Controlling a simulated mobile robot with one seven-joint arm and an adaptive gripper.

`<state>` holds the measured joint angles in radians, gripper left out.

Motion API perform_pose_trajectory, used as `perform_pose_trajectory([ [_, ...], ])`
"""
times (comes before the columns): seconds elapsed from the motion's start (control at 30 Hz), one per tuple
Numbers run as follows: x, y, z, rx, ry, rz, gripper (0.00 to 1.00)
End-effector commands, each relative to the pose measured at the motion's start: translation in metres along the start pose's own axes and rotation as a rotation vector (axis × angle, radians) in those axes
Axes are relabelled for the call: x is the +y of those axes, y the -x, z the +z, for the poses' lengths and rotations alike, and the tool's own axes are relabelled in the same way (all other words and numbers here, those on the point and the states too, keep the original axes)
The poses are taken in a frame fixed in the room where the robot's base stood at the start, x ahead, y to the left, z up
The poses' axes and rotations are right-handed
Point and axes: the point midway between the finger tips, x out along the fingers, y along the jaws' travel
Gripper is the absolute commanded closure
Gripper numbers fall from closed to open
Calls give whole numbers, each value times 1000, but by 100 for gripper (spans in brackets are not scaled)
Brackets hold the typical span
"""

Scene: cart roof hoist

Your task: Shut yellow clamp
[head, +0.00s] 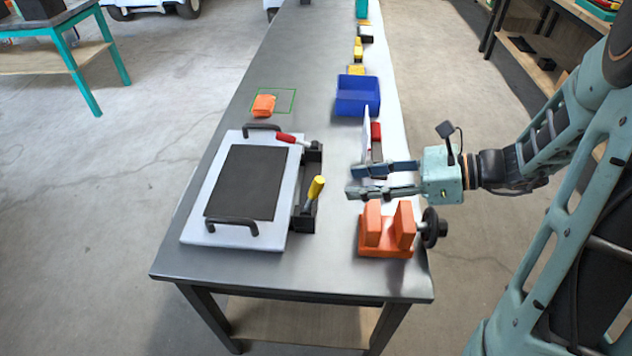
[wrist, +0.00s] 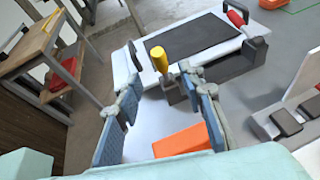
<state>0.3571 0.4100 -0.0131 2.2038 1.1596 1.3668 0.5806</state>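The yellow clamp (head: 315,188) is at the near right edge of the white panel with a black centre (head: 242,182). Its yellow handle stands up, tilted slightly right, from a black base. It also shows in the wrist view (wrist: 160,57), beyond my fingers. A red-handled clamp (head: 292,138) sits farther along the same edge, its handle lying low over the panel. My gripper (head: 352,182) is open and empty, to the right of the yellow clamp and apart from it. Its two fingers (wrist: 160,120) are spread wide in the wrist view.
An orange vise (head: 385,251) stands on the table just nearer than my gripper. An upright white plate with a red part (head: 375,131) stands just beyond it. A blue bin (head: 357,106) is farther back. An orange block (head: 263,105) lies by a green outline.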

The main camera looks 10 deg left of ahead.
Motion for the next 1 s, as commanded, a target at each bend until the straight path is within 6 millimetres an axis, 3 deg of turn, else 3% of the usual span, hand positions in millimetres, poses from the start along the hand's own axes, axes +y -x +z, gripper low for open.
perform_pose_trajectory([
  [0.5, 1, -88, -2, 5, 3, 3, 64],
  [0.7, 0, -101, -1, 5, 4, 2, 64],
  [1.0, 0, -102, -1, 5, 4, 1, 67],
])
